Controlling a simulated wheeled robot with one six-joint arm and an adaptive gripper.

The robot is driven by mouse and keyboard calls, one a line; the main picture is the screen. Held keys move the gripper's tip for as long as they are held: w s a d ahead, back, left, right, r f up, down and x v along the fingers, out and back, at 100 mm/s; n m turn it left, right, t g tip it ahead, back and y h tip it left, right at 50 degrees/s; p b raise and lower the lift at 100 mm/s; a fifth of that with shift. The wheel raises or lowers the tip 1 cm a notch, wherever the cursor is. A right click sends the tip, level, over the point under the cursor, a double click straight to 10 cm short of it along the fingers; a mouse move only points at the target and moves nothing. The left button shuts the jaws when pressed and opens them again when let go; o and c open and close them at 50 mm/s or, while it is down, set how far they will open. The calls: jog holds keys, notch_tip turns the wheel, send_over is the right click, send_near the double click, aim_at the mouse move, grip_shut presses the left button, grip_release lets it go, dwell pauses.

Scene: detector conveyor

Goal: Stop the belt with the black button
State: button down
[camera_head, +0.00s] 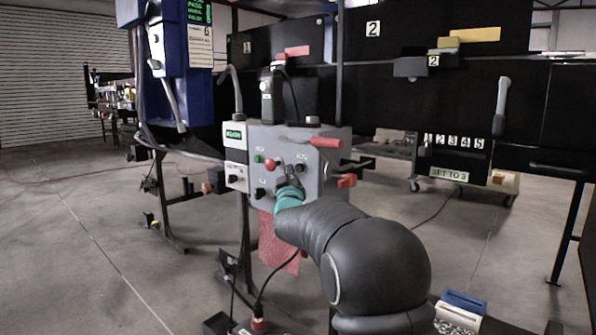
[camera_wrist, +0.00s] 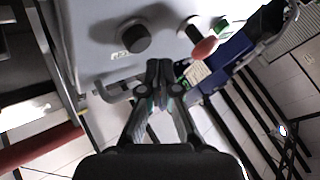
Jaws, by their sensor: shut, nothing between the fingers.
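A grey control box (camera_head: 318,190) stands on a post in the middle of the head view. A round black button or knob (camera_head: 300,168) is on its face, right of a red button (camera_head: 270,164). Another small black control (camera_head: 260,192) sits lower left; which is the black button is unclear. My gripper (camera_head: 285,174) is at the box face, between the red button and the right-hand black control. In the wrist view my gripper (camera_wrist: 159,66) is shut and empty, with a black knob-like control (camera_wrist: 133,37) beyond its tips, to the left. Contact with the panel cannot be told.
A green button (camera_head: 258,158) is left of the red one. A red handle (camera_head: 326,142) and a red lever (camera_head: 346,181) stick out at the box's right. A blue detector cabinet (camera_head: 186,70) stands left, and black conveyor panels (camera_head: 390,100) behind. Cables hang below the box.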

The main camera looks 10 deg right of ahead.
jog(key=shift+s+a+b, duration=0.3)
jog(key=shift+s+a, duration=0.35)
jog(key=shift+a, duration=0.25)
jog(key=shift+s+a+b, duration=0.25)
jog(key=shift+s+a, duration=0.4)
jog(key=shift+a, duration=0.25)
